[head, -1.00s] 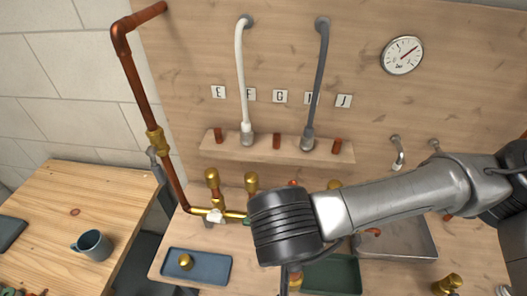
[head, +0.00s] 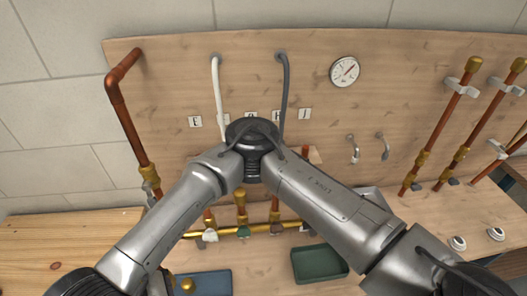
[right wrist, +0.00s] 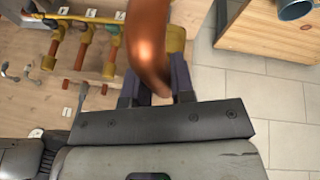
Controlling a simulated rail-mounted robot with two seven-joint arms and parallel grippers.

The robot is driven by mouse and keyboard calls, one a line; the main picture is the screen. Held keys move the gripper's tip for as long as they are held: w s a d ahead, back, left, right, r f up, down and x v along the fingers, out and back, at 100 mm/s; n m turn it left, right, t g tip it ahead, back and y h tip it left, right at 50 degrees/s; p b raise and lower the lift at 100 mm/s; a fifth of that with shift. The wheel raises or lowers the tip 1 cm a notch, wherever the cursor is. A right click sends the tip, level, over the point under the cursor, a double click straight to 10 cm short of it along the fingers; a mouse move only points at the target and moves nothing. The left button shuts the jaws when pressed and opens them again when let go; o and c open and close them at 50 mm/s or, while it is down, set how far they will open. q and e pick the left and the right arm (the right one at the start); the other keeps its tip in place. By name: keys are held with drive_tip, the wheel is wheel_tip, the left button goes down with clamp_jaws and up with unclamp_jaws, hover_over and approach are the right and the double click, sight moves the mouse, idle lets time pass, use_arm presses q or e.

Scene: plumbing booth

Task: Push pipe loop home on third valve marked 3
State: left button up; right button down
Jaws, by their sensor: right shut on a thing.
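In the right wrist view my right gripper (right wrist: 158,92) is shut on the curved copper pipe loop (right wrist: 148,45), which is close to the camera. A brass piece (right wrist: 175,38) shows beside the loop; I cannot tell whether it belongs to it. A row of valves on a brass manifold (head: 255,230) stands on the bench in the head view. Valves also show in the right wrist view (right wrist: 83,48), left of and beyond the loop. The loop looks apart from these. Their number marks are unreadable. My right gripper is outside the head view; my left gripper shows in neither view.
A tall copper pipe (head: 135,125) rises at the left of the board. A blue tray (head: 208,283) and a green tray (head: 318,264) lie on the bench. White and grey hoses (head: 284,95) hang behind my arm. A mug (right wrist: 295,8) sits on the side table (right wrist: 240,30).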

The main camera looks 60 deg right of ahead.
drive_tip(key=s+d+r+n+g+y+p, duration=0.1)
drive_tip(key=s+d+r+n+y+p, duration=0.1)
drive_tip(key=d+n+p, duration=0.6)
drive_tip(key=s+d+r+n+g+y+p, duration=0.1)
drive_tip(key=s+d+r+n+y+p, duration=0.1)
drive_tip(key=d+n+p, duration=0.6)
drive_tip(key=s+d+r+n+g+y+p, duration=0.1)
drive_tip(key=s+d+r+n+y+p, duration=0.2)
drive_tip(key=d+n, duration=1.3)
drive_tip(key=n+y+p, duration=0.1)
drive_tip(key=y+p, duration=0.1)
drive_tip(key=p, duration=0.3)
drive_tip(key=shift+r+n, duration=0.25)
drive_tip(key=shift+n, duration=0.05)
drive_tip(key=shift+a+f, duration=0.1)
drive_tip(key=shift+f, duration=0.05)
wheel_tip(320, 180, down, 5)
drive_tip(key=b, duration=0.4)
drive_tip(key=shift+f, duration=0.15)
